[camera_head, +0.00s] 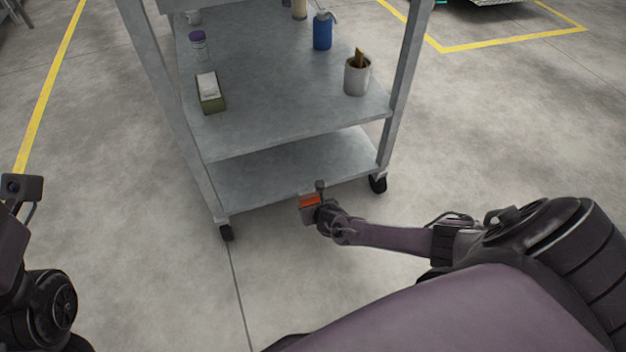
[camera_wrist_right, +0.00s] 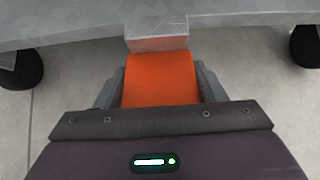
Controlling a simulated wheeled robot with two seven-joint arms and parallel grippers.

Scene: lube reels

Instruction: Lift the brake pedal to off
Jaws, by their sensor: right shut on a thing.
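The brake pedal (camera_head: 310,201) is an orange-red plate at the middle of the front edge of the cart's lower shelf, low near the floor. In the right wrist view the orange pedal (camera_wrist_right: 160,80) fills the space between the fingers, below a grey bracket (camera_wrist_right: 158,36). My right gripper (camera_head: 318,212) is at the pedal, and its fingers are shut on it from both sides. The pedal's exact tilt cannot be told. Of my left arm only a part shows at the left edge of the head view; its gripper is out of view.
The grey metal cart (camera_head: 290,135) stands on casters (camera_head: 377,183), which also show in the right wrist view (camera_wrist_right: 305,45). Its upper shelf holds a blue bottle (camera_head: 322,32), a cup with brushes (camera_head: 357,78), a green box (camera_head: 210,94) and a purple-capped jar (camera_head: 198,44). The floor around is clear.

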